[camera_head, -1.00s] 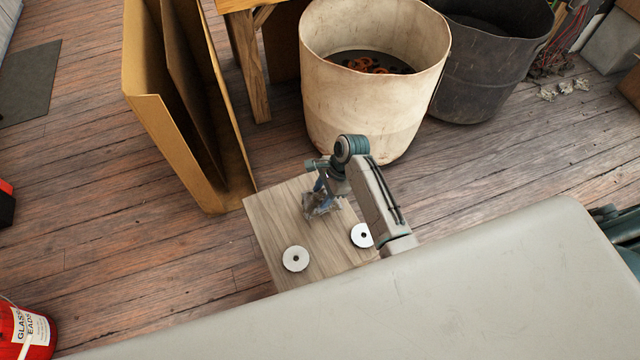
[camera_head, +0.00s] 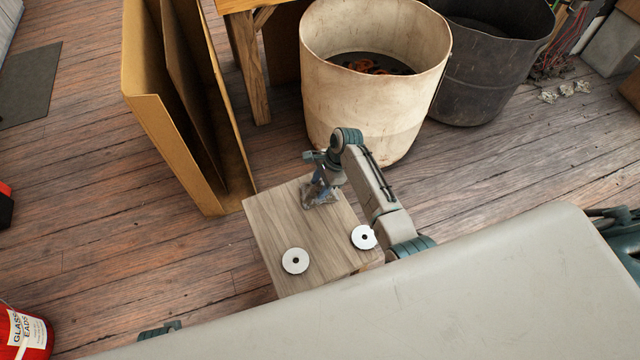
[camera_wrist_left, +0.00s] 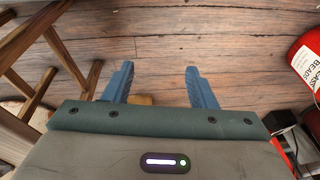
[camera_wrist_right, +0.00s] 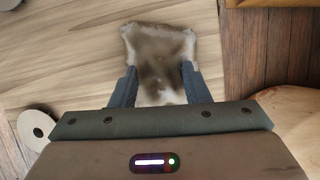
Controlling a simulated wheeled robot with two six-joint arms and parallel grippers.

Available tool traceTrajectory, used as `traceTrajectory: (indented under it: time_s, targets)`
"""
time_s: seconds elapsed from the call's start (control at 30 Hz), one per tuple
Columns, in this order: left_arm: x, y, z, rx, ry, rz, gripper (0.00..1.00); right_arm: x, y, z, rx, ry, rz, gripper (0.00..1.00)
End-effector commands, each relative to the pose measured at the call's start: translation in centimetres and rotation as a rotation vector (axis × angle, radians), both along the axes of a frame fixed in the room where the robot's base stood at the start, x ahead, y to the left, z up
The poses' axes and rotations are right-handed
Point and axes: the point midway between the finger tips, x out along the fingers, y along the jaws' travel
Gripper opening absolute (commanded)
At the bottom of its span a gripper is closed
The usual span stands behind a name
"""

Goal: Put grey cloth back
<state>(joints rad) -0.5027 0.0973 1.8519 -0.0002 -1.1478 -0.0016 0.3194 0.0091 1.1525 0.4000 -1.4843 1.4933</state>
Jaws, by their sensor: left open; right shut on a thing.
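The grey cloth (camera_wrist_right: 160,50), stained brown, is between the fingers of my right gripper (camera_wrist_right: 158,88) in the right wrist view. In the head view the cloth (camera_head: 318,197) is a small crumpled patch at the far end of the wooden board (camera_head: 290,220), under my right gripper (camera_head: 318,184). My right gripper is shut on it. I cannot tell whether the cloth rests on the board or hangs just above it. My left gripper (camera_wrist_left: 158,82) is open and empty over bare floor in the left wrist view; its fingers are not clear in the head view.
Two pale discs, one left (camera_head: 295,261) and one right (camera_head: 363,237), lie on the board's near part. A cardboard box (camera_head: 165,150) stands left of it. A cream bin (camera_head: 375,110) and a dark bin (camera_head: 490,75) stand behind. A red container (camera_head: 22,335) is front left.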

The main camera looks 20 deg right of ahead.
Motion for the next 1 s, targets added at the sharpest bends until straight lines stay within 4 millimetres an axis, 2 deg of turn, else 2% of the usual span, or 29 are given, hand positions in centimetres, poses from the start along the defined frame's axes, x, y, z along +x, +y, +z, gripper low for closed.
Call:
traceTrajectory:
  time_s: [0.03,0.07,0.17,0.43,0.57,0.6,0.7,1.0]
  targets:
    - [0.0,0.0,0.0,0.000,0.000,0.000,0.52,0.0,0.0,-0.2,0.000,0.001,0.000,0.21]
    - [0.0,0.0,0.0,0.000,0.000,0.000,0.52,0.0,0.0,-0.2,0.000,0.001,0.000,0.46]
    - [0.0,0.0,0.0,0.000,0.000,0.000,0.52,0.0,0.0,-0.2,0.000,0.001,0.000,0.64]
    - [0.0,0.1,0.0,0.001,-0.001,-0.001,0.52,0.0,0.0,-0.1,0.000,0.000,0.000,0.64]
    - [0.1,0.0,0.2,0.001,-0.004,-0.001,0.52,0.0,-0.3,0.8,-0.001,-0.002,-0.001,0.64]
    - [0.1,0.1,0.2,0.001,-0.005,-0.001,0.52,0.1,-0.5,1.3,-0.001,-0.002,-0.001,0.64]
    - [-0.6,0.1,-1.7,-0.003,0.018,0.005,0.52,0.1,-1.3,3.1,-0.002,-0.003,-0.001,0.64]
    - [-1.8,0.3,-4.3,-0.004,0.037,0.008,0.52,0.1,-3.6,8.9,-0.001,-0.001,0.001,0.64]
